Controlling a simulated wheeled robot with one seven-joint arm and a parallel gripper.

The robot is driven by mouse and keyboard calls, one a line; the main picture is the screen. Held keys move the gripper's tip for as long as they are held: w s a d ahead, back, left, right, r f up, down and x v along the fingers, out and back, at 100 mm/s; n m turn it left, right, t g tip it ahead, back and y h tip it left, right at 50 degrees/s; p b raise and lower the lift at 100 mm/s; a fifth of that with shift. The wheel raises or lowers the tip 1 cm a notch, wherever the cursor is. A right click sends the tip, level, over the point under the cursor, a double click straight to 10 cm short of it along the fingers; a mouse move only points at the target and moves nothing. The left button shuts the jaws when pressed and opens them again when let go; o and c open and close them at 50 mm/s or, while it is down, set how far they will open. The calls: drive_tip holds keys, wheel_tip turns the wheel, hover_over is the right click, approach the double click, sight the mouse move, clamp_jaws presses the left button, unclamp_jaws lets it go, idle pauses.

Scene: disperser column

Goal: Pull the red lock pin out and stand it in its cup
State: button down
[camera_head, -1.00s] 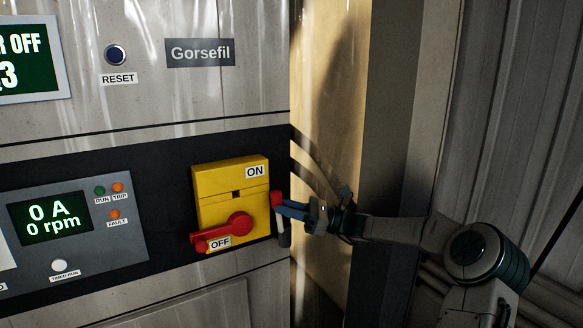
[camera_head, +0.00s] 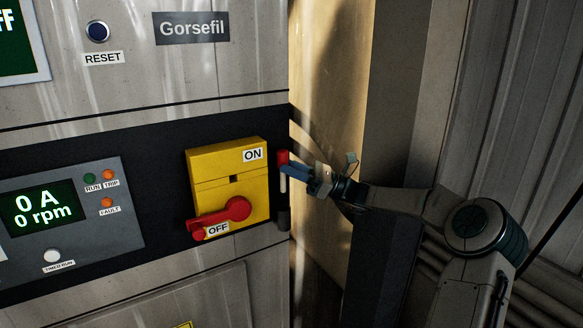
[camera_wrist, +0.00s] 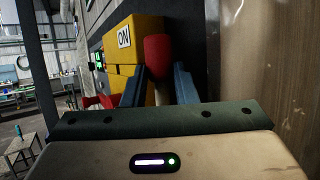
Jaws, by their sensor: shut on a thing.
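The red-headed lock pin (camera_head: 283,157) is held upright beside the right edge of the yellow switch box (camera_head: 228,185); its pale shaft hangs below the red head. My gripper (camera_head: 290,170) reaches in from the right with its blue fingers shut on the pin. In the wrist view the red head (camera_wrist: 157,52) stands up between my two fingers (camera_wrist: 158,88). A small dark cup (camera_head: 284,218) is fixed to the panel below the pin. The shaft's lower end appears above the cup, with a gap between them.
The red switch handle (camera_head: 225,217) points left at the OFF label. The grey panel with the readout (camera_head: 60,208) lies to the left. A wall edge and pillar (camera_head: 390,120) rise close behind my gripper on the right.

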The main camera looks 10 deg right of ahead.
drive_tip(key=shift+f+b, duration=1.45)
drive_tip(key=shift+f, duration=0.45)
drive_tip(key=shift+f+b, duration=0.9)
drive_tip(key=shift+f, duration=1.95)
drive_tip(key=c, duration=1.1)
unclamp_jaws()
drive_tip(key=shift+r, duration=0.1)
